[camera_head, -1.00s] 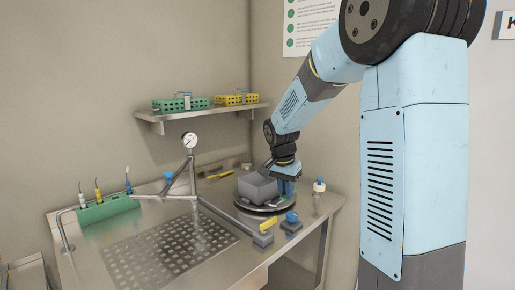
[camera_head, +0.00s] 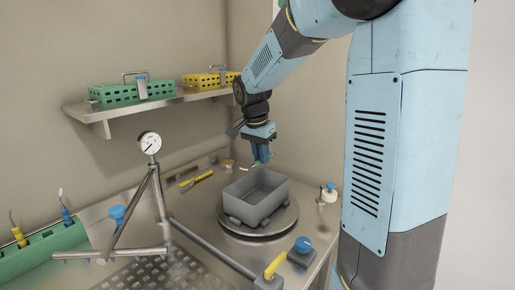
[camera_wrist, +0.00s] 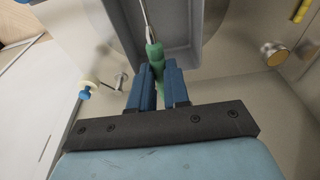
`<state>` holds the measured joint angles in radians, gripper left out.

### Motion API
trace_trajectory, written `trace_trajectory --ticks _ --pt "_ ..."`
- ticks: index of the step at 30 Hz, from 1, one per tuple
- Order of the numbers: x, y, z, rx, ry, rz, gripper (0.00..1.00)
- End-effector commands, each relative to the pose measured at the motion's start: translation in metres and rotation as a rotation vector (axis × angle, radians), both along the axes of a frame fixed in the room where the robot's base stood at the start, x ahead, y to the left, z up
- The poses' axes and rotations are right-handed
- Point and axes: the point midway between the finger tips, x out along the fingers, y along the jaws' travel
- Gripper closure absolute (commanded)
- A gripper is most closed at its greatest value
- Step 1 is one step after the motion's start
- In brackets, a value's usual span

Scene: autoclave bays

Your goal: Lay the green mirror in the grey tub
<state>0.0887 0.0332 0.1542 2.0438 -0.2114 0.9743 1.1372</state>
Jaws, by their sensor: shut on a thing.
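The green mirror is gripped by its green handle (camera_wrist: 156,62), and its thin metal shaft points away over the tub in the wrist view. A bit of the green handle (camera_head: 268,158) shows at my fingertips in the head view. My gripper (camera_head: 261,155) is shut on it, above and behind the grey tub. The fingers (camera_wrist: 157,88) press the handle from both sides. The grey tub (camera_head: 262,215) is open-topped and stands on a round turntable (camera_head: 235,228). The mirror head cannot be made out.
A pressure gauge (camera_head: 150,143) on a metal stand rises left of the tub. A blue knob (camera_head: 303,244) and a yellow-handled valve (camera_head: 274,265) lie in front. A shelf (camera_head: 150,106) with green and yellow baskets is at the back. A green rack (camera_head: 45,248) stands left.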

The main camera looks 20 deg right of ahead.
Motion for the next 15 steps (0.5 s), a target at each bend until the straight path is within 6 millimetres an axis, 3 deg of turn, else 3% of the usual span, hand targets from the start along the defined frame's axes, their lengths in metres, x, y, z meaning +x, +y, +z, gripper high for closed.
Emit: trace_trajectory --ticks 15 --pt "-0.001 -0.008 0.001 0.000 -0.001 -0.020 1.00"
